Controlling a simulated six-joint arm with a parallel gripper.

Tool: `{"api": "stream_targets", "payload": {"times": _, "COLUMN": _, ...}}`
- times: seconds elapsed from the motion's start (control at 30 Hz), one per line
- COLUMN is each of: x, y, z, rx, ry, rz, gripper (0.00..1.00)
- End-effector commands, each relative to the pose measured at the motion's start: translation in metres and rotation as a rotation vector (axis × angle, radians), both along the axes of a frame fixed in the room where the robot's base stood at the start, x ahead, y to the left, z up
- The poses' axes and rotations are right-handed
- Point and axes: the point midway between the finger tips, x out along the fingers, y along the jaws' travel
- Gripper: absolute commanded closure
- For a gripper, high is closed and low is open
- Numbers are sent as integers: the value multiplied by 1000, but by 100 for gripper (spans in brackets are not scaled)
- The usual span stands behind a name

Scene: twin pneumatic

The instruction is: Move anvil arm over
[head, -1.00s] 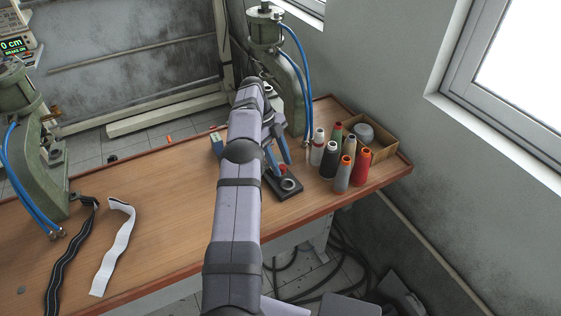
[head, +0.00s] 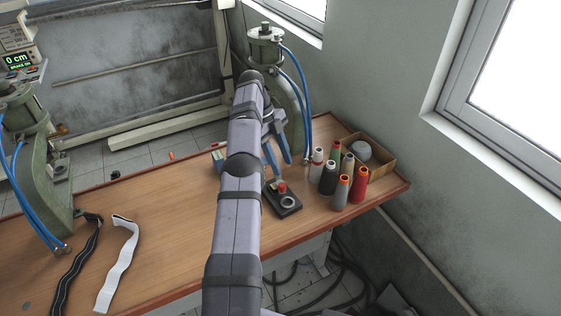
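A green pneumatic press (head: 288,98) with blue hoses stands at the back right of the bench. A second green press (head: 45,165) stands at the left edge, partly cut off. I cannot make out which part is the anvil arm; my arm covers part of the right press. My gripper (head: 280,165) has two blue fingers pointing down and spread apart, with nothing seen between them. It is in front of the right press, above and behind a black control box (head: 286,208) with a red button. My arm hides the bench to the left of the gripper.
Several thread cones (head: 329,178) and a cardboard box (head: 381,160) stand to the right of the control box. A black strap (head: 77,268) and a white strap (head: 118,265) lie on the left of the wooden bench (head: 170,205).

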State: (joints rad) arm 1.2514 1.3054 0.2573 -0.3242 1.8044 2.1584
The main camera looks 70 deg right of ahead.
Motion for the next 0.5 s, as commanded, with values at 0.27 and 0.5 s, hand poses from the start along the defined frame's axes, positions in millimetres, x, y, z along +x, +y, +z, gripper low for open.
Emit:
{"api": "stream_targets", "payload": {"times": 0.27, "x": 0, "y": 0, "z": 10, "rx": 0, "ry": 0, "rz": 0, "gripper": 62}}
{"api": "stream_targets", "payload": {"times": 0.5, "x": 0, "y": 0, "z": 9, "rx": 0, "ry": 0, "rz": 0, "gripper": 62}}
